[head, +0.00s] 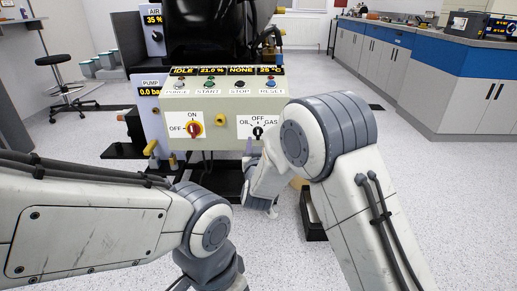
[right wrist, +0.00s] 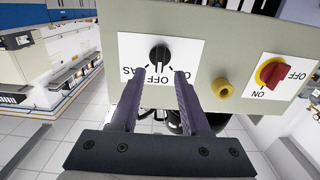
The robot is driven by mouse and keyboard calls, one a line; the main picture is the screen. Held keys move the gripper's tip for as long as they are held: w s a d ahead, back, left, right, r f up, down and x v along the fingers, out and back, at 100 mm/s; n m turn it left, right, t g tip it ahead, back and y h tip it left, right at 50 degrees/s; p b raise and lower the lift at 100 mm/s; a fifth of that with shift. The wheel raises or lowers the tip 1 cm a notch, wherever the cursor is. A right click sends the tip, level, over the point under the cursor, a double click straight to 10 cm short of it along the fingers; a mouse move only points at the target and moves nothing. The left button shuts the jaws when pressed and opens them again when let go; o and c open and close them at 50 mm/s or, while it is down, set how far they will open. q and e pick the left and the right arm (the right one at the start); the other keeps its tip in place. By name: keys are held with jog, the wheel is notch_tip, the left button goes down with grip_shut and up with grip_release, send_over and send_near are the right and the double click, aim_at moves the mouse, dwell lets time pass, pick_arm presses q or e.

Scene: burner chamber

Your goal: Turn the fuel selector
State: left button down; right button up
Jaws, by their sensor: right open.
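The fuel selector (head: 258,132) is a small black knob on a white plate marked OIL, OFF and GAS, low on the right of the control panel. In the right wrist view, which is upside down, the fuel selector (right wrist: 160,56) has its pale pointer line toward OFF. My right gripper (right wrist: 161,73) is open and empty, its two dark fingers pointing at the panel on either side of the knob's line. The fingertips look just short of the knob, with no clear contact. In the head view my right gripper (head: 250,148) is partly hidden by its arm. My left gripper is out of view.
The control panel (head: 222,108) also carries a red and yellow ON/OFF switch (head: 194,129), a yellow knob (head: 221,121) and a row of buttons under displays. A pump display (head: 150,92) stands left. A dark open box (head: 312,217) is on the floor.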

jog(key=s+p, duration=0.1)
jog(key=s, duration=0.5)
